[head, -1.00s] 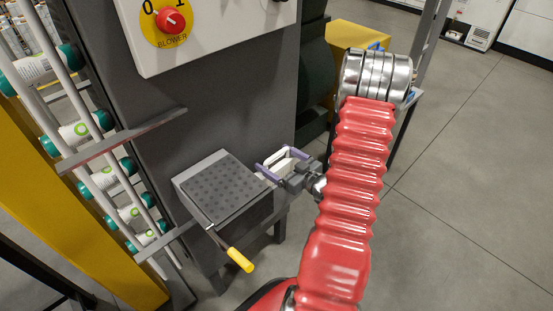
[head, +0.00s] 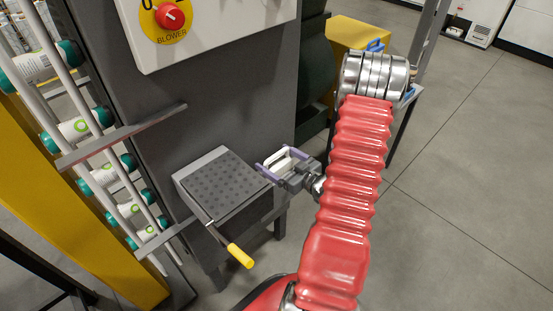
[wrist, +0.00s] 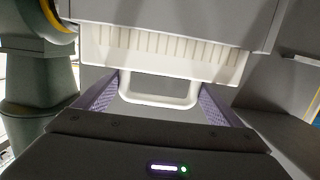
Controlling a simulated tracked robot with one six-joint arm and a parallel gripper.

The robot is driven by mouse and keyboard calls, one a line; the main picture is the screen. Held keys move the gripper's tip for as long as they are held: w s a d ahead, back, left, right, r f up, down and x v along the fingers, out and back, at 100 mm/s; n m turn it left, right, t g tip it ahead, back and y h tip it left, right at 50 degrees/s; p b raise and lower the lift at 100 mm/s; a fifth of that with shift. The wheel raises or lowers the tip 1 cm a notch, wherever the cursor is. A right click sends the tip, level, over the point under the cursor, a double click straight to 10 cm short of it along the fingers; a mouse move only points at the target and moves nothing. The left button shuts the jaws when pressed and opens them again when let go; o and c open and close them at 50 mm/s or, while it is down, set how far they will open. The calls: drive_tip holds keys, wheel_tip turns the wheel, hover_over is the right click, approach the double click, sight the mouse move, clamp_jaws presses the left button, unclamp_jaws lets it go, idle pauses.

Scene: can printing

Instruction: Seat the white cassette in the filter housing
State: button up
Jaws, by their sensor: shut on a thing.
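The filter housing (head: 222,186) is a grey box with a dotted top on the side of the machine. A lever with a yellow grip (head: 240,256) hangs at its front. My gripper (head: 275,162) is at the housing's right side. Its purple fingers (wrist: 160,88) are shut on the white cassette, one at each side of its white loop handle (wrist: 160,98). In the wrist view the cassette's pleated white face (wrist: 160,55) sits just under a grey edge of the housing (wrist: 175,22). How deep the cassette is inside is hidden.
The grey machine panel with the red blower knob (head: 170,15) rises behind the housing. White cans (head: 72,130) on a rack stand at the left. A yellow box (head: 358,35) stands behind my arm. The floor at the right is clear.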

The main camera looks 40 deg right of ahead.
drive_tip(key=shift+f, duration=1)
drive_tip(key=o, duration=1.8)
drive_tip(key=shift+s, duration=0.1)
drive_tip(key=shift+s+d+r, duration=0.1)
drive_tip(key=shift+s+r, duration=0.2)
drive_tip(key=shift+s, duration=1.95)
drive_tip(key=shift+s+a+r, duration=0.1)
drive_tip(key=shift+s+r, duration=0.25)
drive_tip(key=shift+s, duration=1.85)
drive_tip(key=shift+s+d+r, duration=0.1)
drive_tip(key=shift+s+r, duration=0.2)
drive_tip(key=shift+s, duration=1.95)
